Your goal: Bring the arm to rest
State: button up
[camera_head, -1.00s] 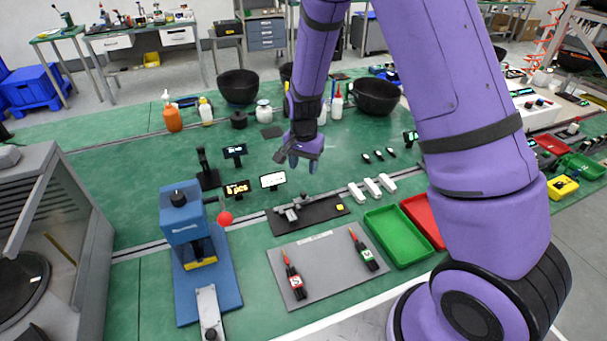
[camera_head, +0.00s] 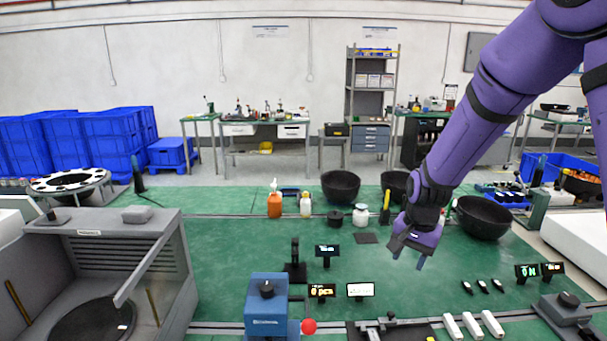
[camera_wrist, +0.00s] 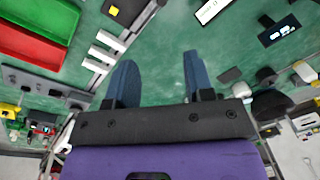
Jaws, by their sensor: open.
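My gripper (camera_head: 408,262) hangs from my purple arm above the green bench (camera_head: 235,252), right of the middle in the head view. Its two blue fingers are apart, with nothing between them. In the wrist view my gripper (camera_wrist: 158,75) also shows open and empty, with only green bench surface beyond the fingertips. It appears clear of the bench and touches nothing.
A blue press (camera_head: 267,305) with a red ball knob (camera_head: 309,326) stands at the front. Small displays (camera_head: 360,290) stand beside it. Black bowls (camera_head: 482,218) and bottles (camera_head: 275,204) line the back. A grey open-fronted cabinet (camera_head: 110,255) is at left. The bench between is mostly clear.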

jog(key=s+d+r+n+t, duration=0.2)
jog(key=s+r+n, duration=0.1)
jog(key=s+r, duration=0.65)
jog(key=s+d+r+n+t, duration=0.1)
jog(key=s+d+r+n, duration=0.1)
jog(key=s+r, duration=0.75)
jog(key=s+r+n+t, duration=0.1)
jog(key=s+r, duration=0.3)
jog(key=s, duration=0.4)
jog(key=shift+s+d+n+h, duration=0.15)
jog(key=shift+d+n+h, duration=0.2)
jog(key=shift+n, duration=0.45)
